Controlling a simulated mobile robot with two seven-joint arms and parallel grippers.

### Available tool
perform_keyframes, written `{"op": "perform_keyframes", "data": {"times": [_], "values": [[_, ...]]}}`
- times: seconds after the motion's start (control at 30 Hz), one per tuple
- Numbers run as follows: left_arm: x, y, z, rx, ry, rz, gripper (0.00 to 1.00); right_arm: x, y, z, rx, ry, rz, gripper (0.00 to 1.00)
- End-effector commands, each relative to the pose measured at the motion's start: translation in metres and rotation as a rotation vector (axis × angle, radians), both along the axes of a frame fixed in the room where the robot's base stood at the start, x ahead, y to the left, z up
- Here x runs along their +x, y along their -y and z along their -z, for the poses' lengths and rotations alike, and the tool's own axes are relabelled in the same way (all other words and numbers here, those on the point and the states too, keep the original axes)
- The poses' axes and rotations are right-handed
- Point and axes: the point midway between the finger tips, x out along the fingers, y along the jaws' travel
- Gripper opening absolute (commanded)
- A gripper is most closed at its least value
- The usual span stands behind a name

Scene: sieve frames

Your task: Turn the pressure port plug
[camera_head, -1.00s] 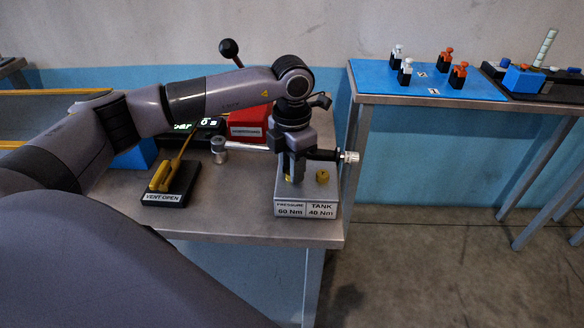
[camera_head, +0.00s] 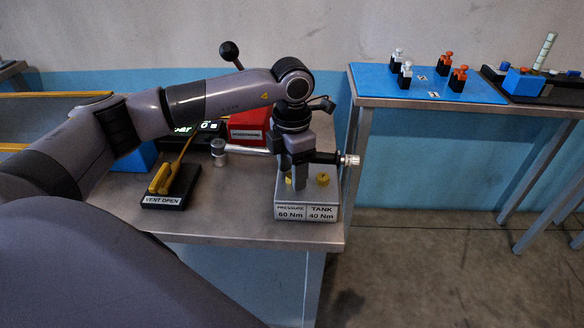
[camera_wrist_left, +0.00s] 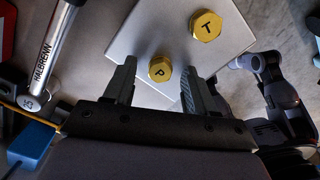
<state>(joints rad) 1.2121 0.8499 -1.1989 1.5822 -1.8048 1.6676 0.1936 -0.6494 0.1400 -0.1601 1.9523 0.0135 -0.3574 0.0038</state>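The pressure plug is a gold hex cap marked P (camera_wrist_left: 160,69) on a pale block (camera_wrist_left: 140,25). The tank plug, marked T (camera_wrist_left: 206,26), is beside it. In the head view the block (camera_head: 282,201) has labels "PRESSURE 60 Nm" and "TANK 40 Nm", and the tank plug (camera_head: 323,179) shows on its right side. My left gripper (camera_wrist_left: 159,68) is open, with one finger on each side of the pressure plug and a visible gap to it. In the head view this gripper (camera_head: 296,182) points down at the block and mostly hides the pressure plug. My right gripper is not in view.
A torque wrench (camera_head: 248,150) lies left of the block; its handle (camera_wrist_left: 55,45) shows in the left wrist view. A "VENT OPEN" base with a yellow lever (camera_head: 162,180), a red box (camera_head: 249,125) and a display (camera_head: 208,128) stand further left. A blue-topped table (camera_head: 425,85) stands right.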

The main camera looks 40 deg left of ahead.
Motion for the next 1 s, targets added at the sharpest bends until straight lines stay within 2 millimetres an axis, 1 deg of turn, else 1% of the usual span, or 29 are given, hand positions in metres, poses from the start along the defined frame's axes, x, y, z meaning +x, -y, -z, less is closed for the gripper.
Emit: {"op": "perform_keyframes", "data": {"times": [0.17,0.27,0.5,0.6,0.7,1.0], "values": [[0.0,0.0,-0.001,0.0,0.0,-0.001,0.56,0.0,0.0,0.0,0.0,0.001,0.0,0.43],[0.0,0.0,-0.008,0.0,0.002,-0.001,0.56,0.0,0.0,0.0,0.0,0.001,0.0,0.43],[0.001,0.0,-0.047,0.0,0.004,0.0,0.56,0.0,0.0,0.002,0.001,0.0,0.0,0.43],[0.0,0.0,-0.06,0.0,0.002,0.0,0.56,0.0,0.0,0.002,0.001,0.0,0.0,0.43],[0.0,0.0,-0.069,-0.001,0.002,0.0,0.56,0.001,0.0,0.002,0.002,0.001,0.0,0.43],[0.0,0.0,-0.072,0.0,0.0,0.0,0.56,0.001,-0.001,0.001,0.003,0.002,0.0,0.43]]}}
